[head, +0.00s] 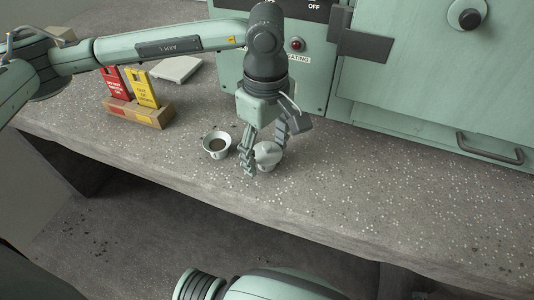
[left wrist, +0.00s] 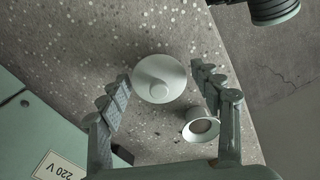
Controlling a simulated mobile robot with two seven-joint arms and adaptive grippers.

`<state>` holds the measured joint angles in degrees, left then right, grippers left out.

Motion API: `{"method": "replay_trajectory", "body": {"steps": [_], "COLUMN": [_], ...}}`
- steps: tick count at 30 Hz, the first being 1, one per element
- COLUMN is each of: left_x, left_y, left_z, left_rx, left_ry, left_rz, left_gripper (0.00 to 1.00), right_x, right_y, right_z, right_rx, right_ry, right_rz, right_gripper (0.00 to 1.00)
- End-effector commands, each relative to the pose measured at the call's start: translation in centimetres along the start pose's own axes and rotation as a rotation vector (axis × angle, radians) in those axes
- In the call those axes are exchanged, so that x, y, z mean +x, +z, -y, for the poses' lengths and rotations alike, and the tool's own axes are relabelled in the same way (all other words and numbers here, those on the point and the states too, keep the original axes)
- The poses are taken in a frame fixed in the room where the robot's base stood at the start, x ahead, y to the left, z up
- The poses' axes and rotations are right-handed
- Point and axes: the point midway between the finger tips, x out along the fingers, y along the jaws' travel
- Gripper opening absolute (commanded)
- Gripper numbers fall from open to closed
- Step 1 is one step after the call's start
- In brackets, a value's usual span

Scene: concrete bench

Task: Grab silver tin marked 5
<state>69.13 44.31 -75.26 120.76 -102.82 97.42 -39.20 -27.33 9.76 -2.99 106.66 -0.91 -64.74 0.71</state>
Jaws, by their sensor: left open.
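A pale silver-grey round tin with a knobbed lid (head: 268,156) stands on the concrete bench near its front edge. In the left wrist view the tin (left wrist: 158,80) shows from above. No number 5 is visible on it from these angles. My left gripper (head: 264,150) points down over the tin, open, with one finger on each side. In the left wrist view the fingertips (left wrist: 161,74) flank the lid, with a small gap on the right; contact on the left is unclear. My right gripper is not in view.
A small pale cup (head: 216,145) with dark contents stands close beside the left gripper. A wooden block (head: 140,112) holds red and yellow tags farther left. A green cabinet (head: 430,80) closes off the back. The bench (head: 360,200) is clear to the right.

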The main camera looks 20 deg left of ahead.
Motion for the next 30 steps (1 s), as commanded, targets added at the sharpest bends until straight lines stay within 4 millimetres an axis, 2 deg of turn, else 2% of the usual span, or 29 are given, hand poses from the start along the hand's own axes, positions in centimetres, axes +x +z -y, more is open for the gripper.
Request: {"method": "replay_trajectory", "body": {"steps": [8, 17, 30], "left_x": [0.44, 0.41, -0.29], "left_y": [0.01, 0.01, 0.02], "left_z": [-0.02, -0.02, -0.06], "left_rx": [0.000, 0.000, 0.001], "left_ry": [0.001, 0.001, 0.002], "left_rz": [0.001, 0.001, 0.001], "left_gripper": [0.65, 0.29, 0.28], "right_x": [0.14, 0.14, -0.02], "right_y": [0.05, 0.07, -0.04], "right_z": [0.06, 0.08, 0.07], "right_rx": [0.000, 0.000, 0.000], "right_ry": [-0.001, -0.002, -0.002], "right_rz": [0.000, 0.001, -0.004], "right_gripper": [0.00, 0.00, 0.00]}}
